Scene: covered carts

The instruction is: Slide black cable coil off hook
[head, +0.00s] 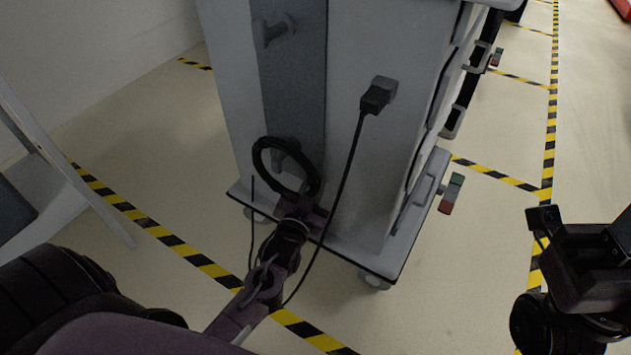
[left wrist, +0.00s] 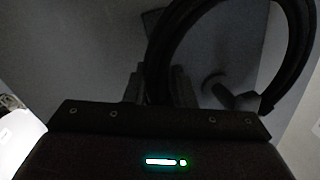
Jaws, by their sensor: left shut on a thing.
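The black cable coil (head: 312,172) hangs at the lower part of the cart's grey end panel; it also fills the upper right of the left wrist view (left wrist: 298,40). The grey lower hook (head: 284,150) shows inside the ring, and its peg (left wrist: 238,98) in the left wrist view has its end by the ring's lower right. The coil appears to be still around it. My left gripper (head: 305,207) is shut on the coil's lower edge, with the cable between its fingers (left wrist: 160,85). My right gripper (head: 542,222) is away at the right, its jaw gap unclear.
The pale cart (head: 225,85) carries an empty upper hook (head: 274,30). A black plug (head: 377,95) sits in its side, its cord (head: 346,172) hanging down past my left gripper. Yellow-black floor tape (head: 190,254) runs around. Open floor lies right of the cart.

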